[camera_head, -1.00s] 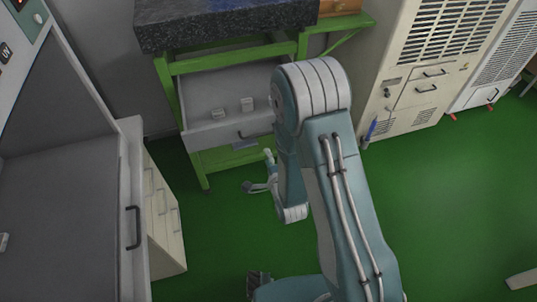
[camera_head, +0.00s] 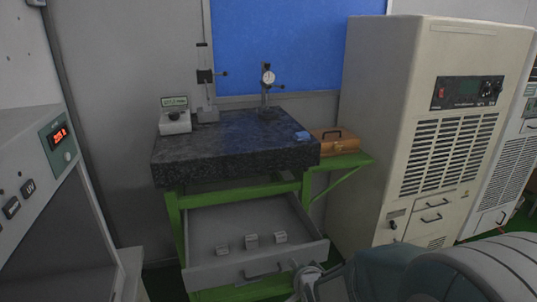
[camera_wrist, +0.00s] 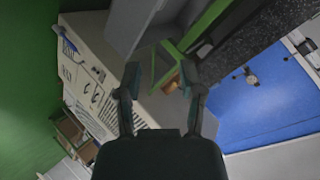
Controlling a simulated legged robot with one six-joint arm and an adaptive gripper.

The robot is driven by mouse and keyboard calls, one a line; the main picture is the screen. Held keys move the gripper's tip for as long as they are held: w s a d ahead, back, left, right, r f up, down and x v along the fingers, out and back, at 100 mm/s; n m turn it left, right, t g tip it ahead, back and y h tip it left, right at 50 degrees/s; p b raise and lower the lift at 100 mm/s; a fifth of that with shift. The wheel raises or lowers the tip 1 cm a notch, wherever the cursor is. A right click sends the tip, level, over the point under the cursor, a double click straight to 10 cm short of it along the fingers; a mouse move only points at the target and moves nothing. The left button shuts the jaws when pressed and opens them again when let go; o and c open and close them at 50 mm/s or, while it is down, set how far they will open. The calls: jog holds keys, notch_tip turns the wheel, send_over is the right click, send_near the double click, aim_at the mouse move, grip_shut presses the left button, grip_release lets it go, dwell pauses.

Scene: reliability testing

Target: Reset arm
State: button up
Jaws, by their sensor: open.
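My gripper (camera_wrist: 159,80) shows in the wrist view with its two dark fingers spread apart and nothing between them. Behind the gap, a green table frame (camera_wrist: 205,28) and part of a brown wooden box (camera_wrist: 171,84) show at a distance. In the head view my arm (camera_head: 440,268) fills the lower right corner, cut off by the picture's edge. I cannot make out the gripper's fingers there.
A granite-topped table (camera_head: 235,160) carries a dial gauge stand (camera_head: 267,77). Its drawer (camera_head: 215,273) is pulled out, with small grey blocks (camera_head: 251,241) inside. A beige cabinet (camera_head: 400,120) stands right, a grey machine (camera_head: 60,205) left.

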jog(key=s+d+r+n+g, duration=0.2)
jog(key=s+r, duration=0.2)
jog(key=s, duration=0.3)
jog(key=s+d+r+n+g+h, duration=0.1)
jog(key=s+d+r+n, duration=0.2)
jog(key=s+r, duration=0.2)
jog(key=s+d+r+n+g+h, duration=0.1)
jog(key=s+d+r+n+g, duration=0.1)
jog(key=s, duration=0.9)
notch_tip(320, 180, up, 3)
jog(key=shift+d+f+n+g, duration=0.2)
jog(key=shift+d+n+g, duration=0.1)
jog(key=shift+d+n, duration=0.3)
jog(key=shift+a, duration=0.15)
